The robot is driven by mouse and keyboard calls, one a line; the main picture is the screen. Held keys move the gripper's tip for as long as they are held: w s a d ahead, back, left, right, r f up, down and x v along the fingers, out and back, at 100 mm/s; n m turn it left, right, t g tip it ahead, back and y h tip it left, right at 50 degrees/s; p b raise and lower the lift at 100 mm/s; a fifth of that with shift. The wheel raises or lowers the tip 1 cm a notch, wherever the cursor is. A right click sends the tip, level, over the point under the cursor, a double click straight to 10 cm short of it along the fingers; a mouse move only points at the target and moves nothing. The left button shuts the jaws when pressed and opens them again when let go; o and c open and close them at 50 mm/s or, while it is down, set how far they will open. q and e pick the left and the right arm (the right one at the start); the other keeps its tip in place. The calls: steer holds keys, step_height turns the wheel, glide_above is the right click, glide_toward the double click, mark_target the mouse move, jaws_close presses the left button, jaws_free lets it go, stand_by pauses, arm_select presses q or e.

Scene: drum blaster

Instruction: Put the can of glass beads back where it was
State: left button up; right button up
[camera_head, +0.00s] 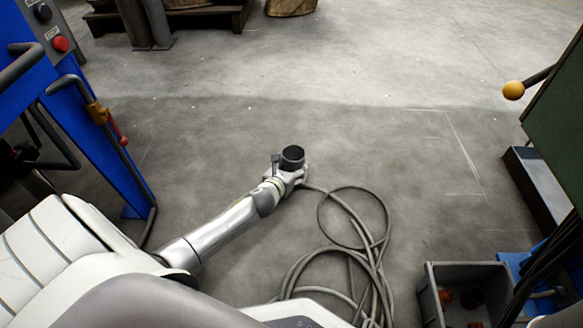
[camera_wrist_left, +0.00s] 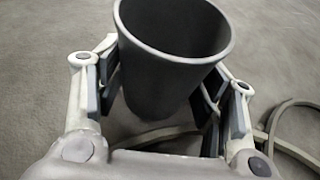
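The can (camera_head: 293,155) is a dark grey, open-topped cylinder near the middle of the head view. It fills the upper middle of the left wrist view (camera_wrist_left: 170,75), slightly tilted there, with its inside looking dark and no beads visible. My left gripper (camera_head: 289,168) is at the end of my outstretched left arm. Its two fingers (camera_wrist_left: 163,92) lie against opposite sides of the can and appear closed on it. The can's lower part is partly hidden by the gripper in the head view. My right gripper is not in view.
A grey hose (camera_head: 383,270) lies coiled on the floor right of my left arm. A blue frame with buttons (camera_head: 95,130) stands at left. A grey bin (camera_head: 432,300) with rusty-brown pieces is at lower right, below a yellow-knobbed lever (camera_head: 513,90). The central floor beyond the can is clear.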

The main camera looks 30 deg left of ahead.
arm_select(q)
steer(key=o, duration=0.3)
steer(key=shift+r, duration=0.3)
steer(key=p+v, duration=0.7)
steer(key=v, duration=0.4)
steer(key=shift+s, duration=0.1)
steer(key=shift+s+d+r, duration=0.1)
steer(key=shift+s+r, duration=0.05)
steer(key=shift+s, duration=0.2)
